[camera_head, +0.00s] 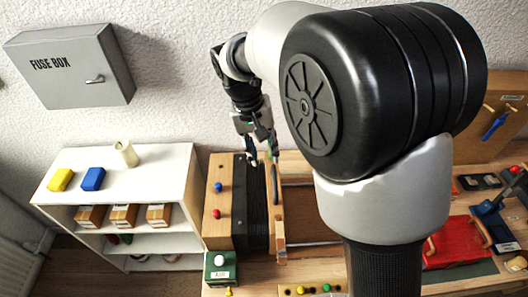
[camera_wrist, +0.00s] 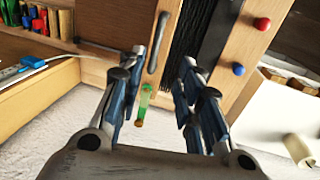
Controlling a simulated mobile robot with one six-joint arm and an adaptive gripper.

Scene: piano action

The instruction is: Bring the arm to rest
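My arm stretches across the right half of the head view and hides part of the bench. My gripper (camera_head: 262,152) hangs above the back of the piano action, in front of the wall. In the wrist view the two fingers of my gripper (camera_wrist: 164,62) are apart. A small green and orange piece (camera_wrist: 145,103) shows between them in the picture, nearer the left finger; I cannot tell how far beyond the fingers it is. The wooden block (camera_head: 219,200) with a blue and a red knob stands beside the dark ribbed part (camera_head: 251,200).
A white shelf (camera_head: 120,215) at left carries a yellow block (camera_head: 60,180), a blue block (camera_head: 93,179) and a cream cup (camera_head: 125,153). A grey fuse box (camera_head: 75,65) is on the wall. A red tray (camera_head: 455,243) lies at right. Open air surrounds my gripper on the left.

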